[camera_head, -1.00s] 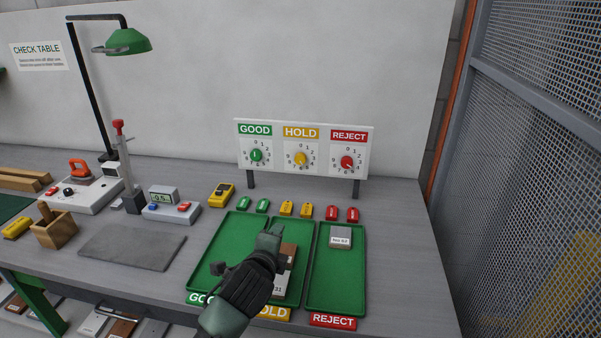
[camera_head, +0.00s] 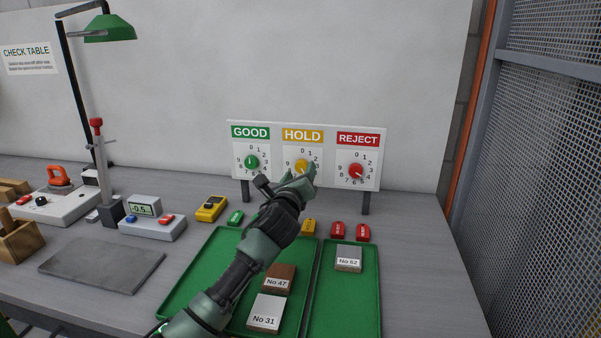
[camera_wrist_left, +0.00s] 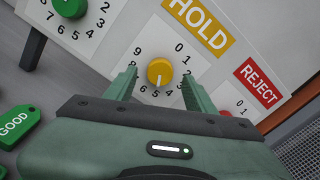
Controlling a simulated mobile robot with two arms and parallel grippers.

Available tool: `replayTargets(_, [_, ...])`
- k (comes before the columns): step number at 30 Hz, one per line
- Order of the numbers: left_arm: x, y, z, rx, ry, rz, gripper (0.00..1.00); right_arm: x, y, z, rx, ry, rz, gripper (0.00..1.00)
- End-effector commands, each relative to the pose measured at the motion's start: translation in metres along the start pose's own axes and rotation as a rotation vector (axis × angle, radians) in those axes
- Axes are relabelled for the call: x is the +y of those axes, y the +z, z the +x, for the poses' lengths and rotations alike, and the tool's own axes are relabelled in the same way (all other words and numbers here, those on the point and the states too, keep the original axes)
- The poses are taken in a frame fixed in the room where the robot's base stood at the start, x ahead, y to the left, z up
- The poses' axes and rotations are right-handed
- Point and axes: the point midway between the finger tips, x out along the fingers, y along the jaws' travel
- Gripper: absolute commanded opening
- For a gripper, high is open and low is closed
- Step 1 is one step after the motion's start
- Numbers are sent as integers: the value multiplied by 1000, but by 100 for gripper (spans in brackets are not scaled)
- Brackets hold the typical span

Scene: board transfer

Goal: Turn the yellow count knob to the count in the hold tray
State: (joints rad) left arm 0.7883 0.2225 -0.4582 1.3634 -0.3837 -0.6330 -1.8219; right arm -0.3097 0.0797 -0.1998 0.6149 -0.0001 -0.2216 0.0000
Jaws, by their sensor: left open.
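The yellow count knob (camera_head: 301,166) sits on the HOLD dial, the middle of three dials on the white panel. In the left wrist view the yellow knob (camera_wrist_left: 160,72) shows a white mark pointing at about 5. My left gripper (camera_head: 301,178) is open in front of the HOLD dial. Its fingers (camera_wrist_left: 158,84) appear either side of the knob; I cannot tell any contact. The hold tray (camera_head: 309,290) holds a brown block labelled No 47 (camera_head: 279,279) and a grey-topped block labelled No 31 (camera_head: 267,312). My arm hides part of this tray. My right gripper is not in view.
The green GOOD knob (camera_head: 251,163) and red REJECT knob (camera_head: 356,171) flank the HOLD dial. The reject tray (camera_head: 350,310) holds a block labelled No 62 (camera_head: 348,258). Tags lie before the panel. A wire mesh (camera_head: 540,150) stands at the right.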

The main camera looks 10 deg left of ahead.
Motion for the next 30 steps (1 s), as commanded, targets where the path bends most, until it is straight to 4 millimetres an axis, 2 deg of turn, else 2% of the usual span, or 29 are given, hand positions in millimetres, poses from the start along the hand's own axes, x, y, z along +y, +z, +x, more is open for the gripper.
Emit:
replayTargets(6, [0, 0, 16, 0, 0, -1, 55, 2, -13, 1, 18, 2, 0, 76])
replayTargets(15, [0, 0, 18, 0, 0, -1, 55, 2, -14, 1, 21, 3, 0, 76])
replayTargets(17, [0, 0, 18, 0, 0, -1, 41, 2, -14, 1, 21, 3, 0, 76])
replayTargets(21, [0, 0, 18, 0, 0, -2, 2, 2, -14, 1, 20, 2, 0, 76])
replayTargets(30, [0, 0, 18, 1, 1, -26, 0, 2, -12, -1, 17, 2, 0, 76])
